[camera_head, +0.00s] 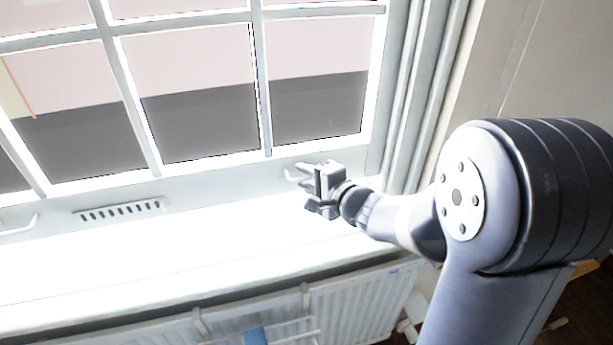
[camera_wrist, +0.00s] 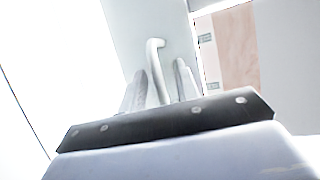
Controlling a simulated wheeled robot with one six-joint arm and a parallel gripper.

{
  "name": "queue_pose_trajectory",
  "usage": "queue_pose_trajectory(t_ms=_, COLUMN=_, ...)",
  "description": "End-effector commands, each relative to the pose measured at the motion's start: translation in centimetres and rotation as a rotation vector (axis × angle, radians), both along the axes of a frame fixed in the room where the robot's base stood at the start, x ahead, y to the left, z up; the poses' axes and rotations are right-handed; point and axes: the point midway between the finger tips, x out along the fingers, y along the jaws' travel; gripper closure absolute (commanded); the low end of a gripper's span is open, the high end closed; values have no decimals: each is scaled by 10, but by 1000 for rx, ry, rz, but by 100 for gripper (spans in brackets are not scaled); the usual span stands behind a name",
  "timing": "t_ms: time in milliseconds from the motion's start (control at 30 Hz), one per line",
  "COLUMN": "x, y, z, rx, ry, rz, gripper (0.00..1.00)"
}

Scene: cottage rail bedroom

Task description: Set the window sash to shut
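The white window sash (camera_head: 215,177) fills the upper left of the head view, with several panes between white bars. Its bottom rail carries a slotted vent and a pale hooked handle (camera_head: 297,176) at the right; a similar handle (camera_head: 20,226) is at the far left. My gripper (camera_head: 312,187) is at the right handle, above the bright sill. In the wrist view, the hooked handle (camera_wrist: 155,70) stands between the two separated fingers of my gripper (camera_wrist: 160,88). Contact with the fingers is unclear. Glare hides whether a gap lies under the rail.
A bright white sill (camera_head: 160,255) runs below the window. A white radiator (camera_head: 355,305) with hanging rails and a blue item (camera_head: 255,336) is under it. The window frame (camera_head: 420,95) and wall are to the right, close to my arm.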

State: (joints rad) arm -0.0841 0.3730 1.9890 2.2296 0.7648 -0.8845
Motion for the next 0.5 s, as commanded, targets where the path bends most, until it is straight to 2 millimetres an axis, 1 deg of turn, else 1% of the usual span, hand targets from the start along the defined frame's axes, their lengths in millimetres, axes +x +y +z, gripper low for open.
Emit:
queue_pose_trajectory(t_ms=267, x=1, y=1, z=0, rx=0, ry=0, rz=0, gripper=70)
queue_pose_trajectory(t_ms=367, x=1, y=1, z=0, rx=0, ry=0, rz=0, gripper=76)
queue_pose_trajectory(t_ms=500, x=1, y=1, z=0, rx=0, ry=0, rz=0, gripper=88)
